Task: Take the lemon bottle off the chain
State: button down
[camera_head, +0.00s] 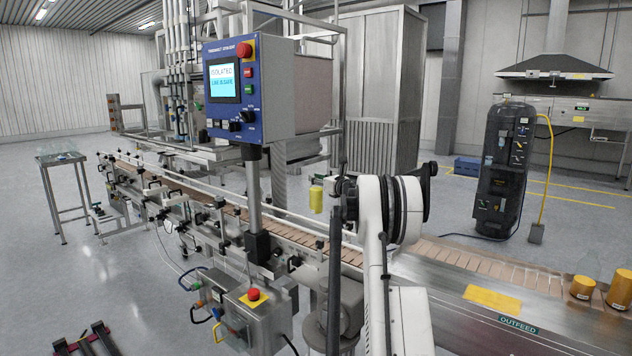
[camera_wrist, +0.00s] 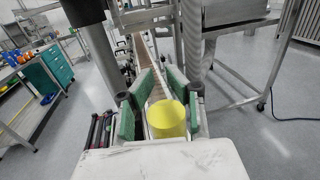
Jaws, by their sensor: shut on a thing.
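The yellow lemon bottle (camera_wrist: 166,120) shows in the wrist view between the green pads of my gripper (camera_wrist: 160,102), which is shut on it. My gripper's fingers are mostly hidden behind my wrist in the head view.
A control panel (camera_head: 222,88) reading ISOLATED stands on a post close to the left of my arm. Guide rails line the conveyor. Two amber containers (camera_head: 583,288) (camera_head: 620,290) stand at the outfeed end, right. A yellow plate (camera_head: 492,299) lies near the OUTFEED label.

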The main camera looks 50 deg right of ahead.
jog(key=shift+r+p, duration=1.15)
jog(key=shift+r, duration=1.55)
